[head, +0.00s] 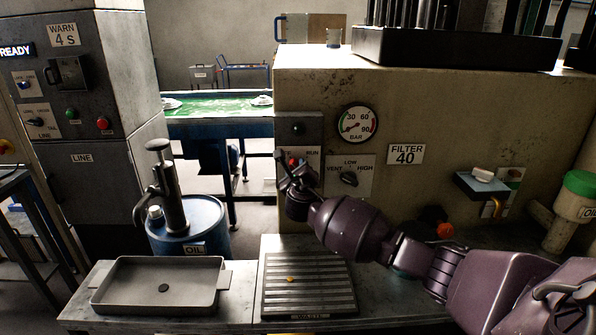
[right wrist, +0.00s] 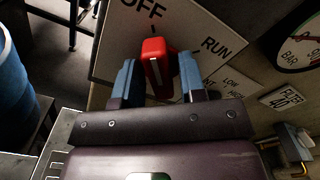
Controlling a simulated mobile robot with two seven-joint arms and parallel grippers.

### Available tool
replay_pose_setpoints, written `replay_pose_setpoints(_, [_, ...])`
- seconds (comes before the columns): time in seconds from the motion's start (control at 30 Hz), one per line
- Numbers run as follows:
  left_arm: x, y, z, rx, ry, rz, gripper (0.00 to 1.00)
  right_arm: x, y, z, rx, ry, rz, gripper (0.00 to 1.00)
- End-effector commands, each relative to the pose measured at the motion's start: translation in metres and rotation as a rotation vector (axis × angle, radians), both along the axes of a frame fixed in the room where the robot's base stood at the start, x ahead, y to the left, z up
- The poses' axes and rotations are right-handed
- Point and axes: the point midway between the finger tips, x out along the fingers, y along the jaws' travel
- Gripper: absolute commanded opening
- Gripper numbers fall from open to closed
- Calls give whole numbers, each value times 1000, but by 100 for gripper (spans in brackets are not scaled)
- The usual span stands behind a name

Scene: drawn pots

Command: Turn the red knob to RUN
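The red knob (right wrist: 156,66) sits on a pale plate (right wrist: 125,45) marked OFF and RUN. In the right wrist view its pointer end is toward OFF. In the head view the knob (head: 292,161) is small and partly hidden by my right gripper (head: 288,172). In the right wrist view the two blue-grey fingers of my right gripper (right wrist: 158,80) stand on either side of the knob, with narrow gaps visible. It looks open around the knob; contact cannot be seen. My left gripper is not in view.
A VENT/LOW/HIGH selector (head: 349,179) and a pressure gauge (head: 358,124) are right of the plate. Below are a slatted grate (head: 308,290) and a grey tray (head: 128,303). A blue oil drum (head: 205,225) with a pump stands at left.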

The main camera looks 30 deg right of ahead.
Motion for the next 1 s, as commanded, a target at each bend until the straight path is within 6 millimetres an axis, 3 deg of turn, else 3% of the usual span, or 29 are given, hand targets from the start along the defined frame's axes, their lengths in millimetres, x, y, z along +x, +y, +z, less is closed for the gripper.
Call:
replay_pose_setpoints(0.03, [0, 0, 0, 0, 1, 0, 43, 0, 0, 0, 0, 0, 0, 30])
replay_pose_setpoints(0.23, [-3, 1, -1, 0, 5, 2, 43, 0, 0, 0, 0, 0, 0, 0])
replay_pose_setpoints(0.63, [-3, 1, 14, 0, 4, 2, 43, 0, 1, 2, 62, -36, 1, 0])
replay_pose_setpoints(0.8, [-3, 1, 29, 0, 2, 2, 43, -1, 0, 3, 157, -93, 0, 0])
replay_pose_setpoints(1.0, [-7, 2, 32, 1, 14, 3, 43, -1, 0, 1, 314, -189, 0, 0])
